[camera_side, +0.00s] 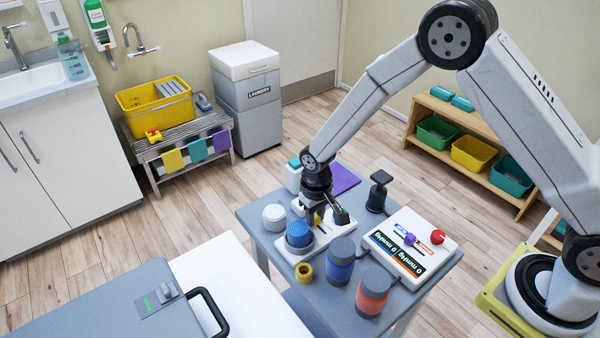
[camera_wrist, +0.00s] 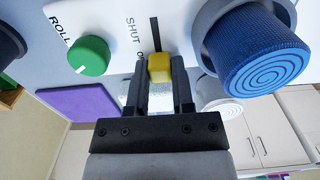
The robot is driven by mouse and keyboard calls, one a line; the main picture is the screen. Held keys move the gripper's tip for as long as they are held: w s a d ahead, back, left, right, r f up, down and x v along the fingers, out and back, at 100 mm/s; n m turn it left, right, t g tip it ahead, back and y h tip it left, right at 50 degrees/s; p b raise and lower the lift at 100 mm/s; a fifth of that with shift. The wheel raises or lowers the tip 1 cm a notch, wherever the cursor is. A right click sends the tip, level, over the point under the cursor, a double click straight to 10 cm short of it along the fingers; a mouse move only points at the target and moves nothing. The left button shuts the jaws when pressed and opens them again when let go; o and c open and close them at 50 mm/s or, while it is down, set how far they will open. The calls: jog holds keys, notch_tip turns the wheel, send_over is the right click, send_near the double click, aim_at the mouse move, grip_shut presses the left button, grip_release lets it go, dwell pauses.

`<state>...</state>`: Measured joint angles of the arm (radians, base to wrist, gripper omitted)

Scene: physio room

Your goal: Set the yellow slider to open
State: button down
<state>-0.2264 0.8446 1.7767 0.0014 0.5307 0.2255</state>
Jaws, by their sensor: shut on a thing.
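The yellow slider (camera_wrist: 159,68) is a small block on a white panel (camera_wrist: 115,22), between my two fingertips in the wrist view. A dark slot runs up the picture from it. The word SHUT is printed beside the slot farther up, and a partly hidden label starting with O is beside the slider. The slider is at the slot's lower visible end; my fingers hide what lies below. My gripper (camera_wrist: 164,82) is shut on the slider. In the side view my gripper (camera_side: 318,216) points down at the panel (camera_side: 325,238), with a bit of yellow at its tip.
A green knob (camera_wrist: 89,56) and a large blue ridged knob (camera_wrist: 258,48) flank the slider closely. A white round container (camera_side: 274,217), blue-banded jar (camera_side: 340,262), orange-banded jar (camera_side: 372,292), yellow ring (camera_side: 304,272) and a box with red knob (camera_side: 438,237) crowd the table.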

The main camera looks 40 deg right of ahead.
jog(key=shift+w+r, duration=0.1)
jog(key=shift+w, duration=0.2)
jog(key=c, duration=0.8)
grip_release()
jog(key=shift+o, duration=0.2)
jog(key=shift+s, duration=0.1)
jog(key=shift+r, duration=3.85)
